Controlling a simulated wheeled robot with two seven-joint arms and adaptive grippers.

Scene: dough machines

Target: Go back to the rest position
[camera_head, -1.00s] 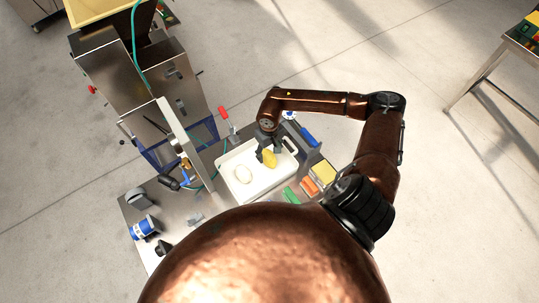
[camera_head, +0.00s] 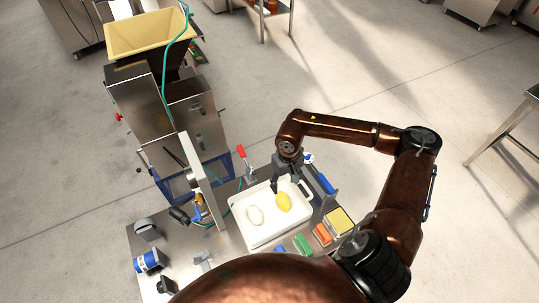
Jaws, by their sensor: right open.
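My right gripper (camera_head: 283,176) is over the far edge of a white tray (camera_head: 262,238) on the steel table. It points down and is open, with nothing seen between its fingers. A yellow oval piece (camera_head: 284,202) lies in the tray just in front of the gripper, apart from it. A pale, whitish oval piece (camera_head: 255,215) lies to its left in the same tray. My right arm reaches in from the right, bent at the elbow. My left arm and gripper are not in view.
A steel dough machine (camera_head: 160,110) with a yellow hopper stands at the back left. A red-handled tool (camera_head: 241,153) stands behind the tray. Green, orange and yellow blocks (camera_head: 321,234) lie to its right. Open floor lies beyond the table.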

